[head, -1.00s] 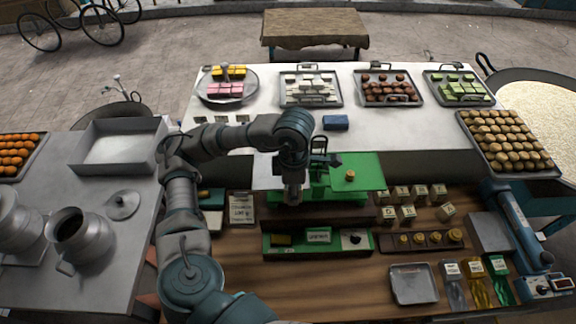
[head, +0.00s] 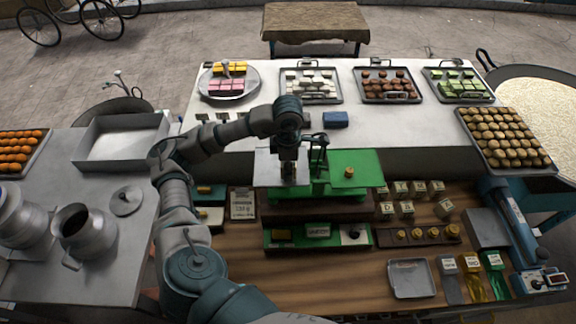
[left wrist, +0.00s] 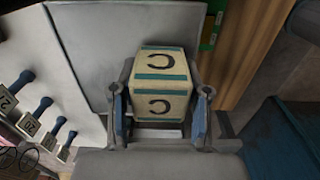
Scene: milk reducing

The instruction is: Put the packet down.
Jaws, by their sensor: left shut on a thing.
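The packet (left wrist: 161,80) is a cream block with teal bands and a dark C-like mark, seen in the left wrist view. My left gripper (left wrist: 160,112) is shut on it, a finger at each side. In the head view, my left gripper (head: 288,180) points down over the flat grey left pan (head: 265,170) of a green balance scale (head: 320,188). The packet is mostly hidden by the gripper there. I cannot tell whether it touches the pan. My right gripper is not in view.
The scale's green right pan (head: 365,168) holds a small brass weight (head: 349,172). Several cream packets (head: 405,208) stand right of the scale, behind a row of brass weights (head: 425,234). A blue box (head: 335,120) lies on the white counter (head: 390,125) behind.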

